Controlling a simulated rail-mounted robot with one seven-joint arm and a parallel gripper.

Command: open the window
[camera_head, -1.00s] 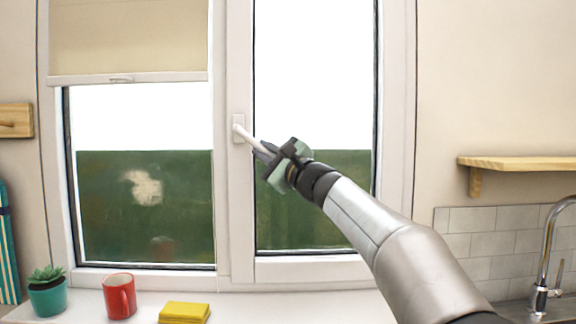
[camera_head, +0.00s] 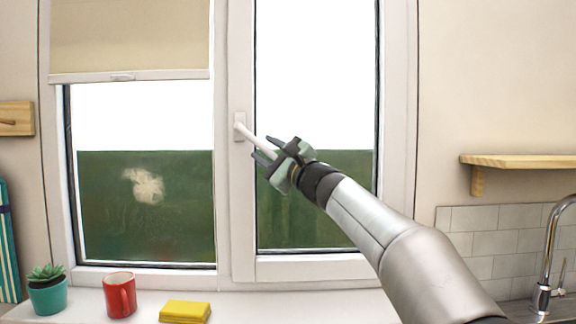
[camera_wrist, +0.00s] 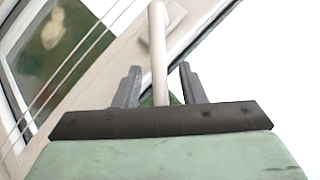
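The window has a white frame, and its right sash (camera_head: 247,215) looks flush with the frame in the head view. The white handle (camera_head: 249,134) sits on the left edge of that sash, and its lever points right and slightly down. The lever also shows in the wrist view (camera_wrist: 158,45). My gripper (camera_head: 262,147) is open around the lever. In the wrist view, the two dark fingers of my gripper (camera_wrist: 159,68) stand on either side of the lever, with a gap at each side. The far end of the lever is hidden by my gripper.
A plant in a teal pot (camera_head: 48,296), a red mug (camera_head: 120,296) and a yellow sponge or cloth (camera_head: 185,311) stand on the sill (camera_head: 270,306), left of my arm. A blind (camera_head: 130,38) covers the left pane's top. A wooden shelf (camera_head: 520,161) and a tap (camera_head: 549,250) are at right.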

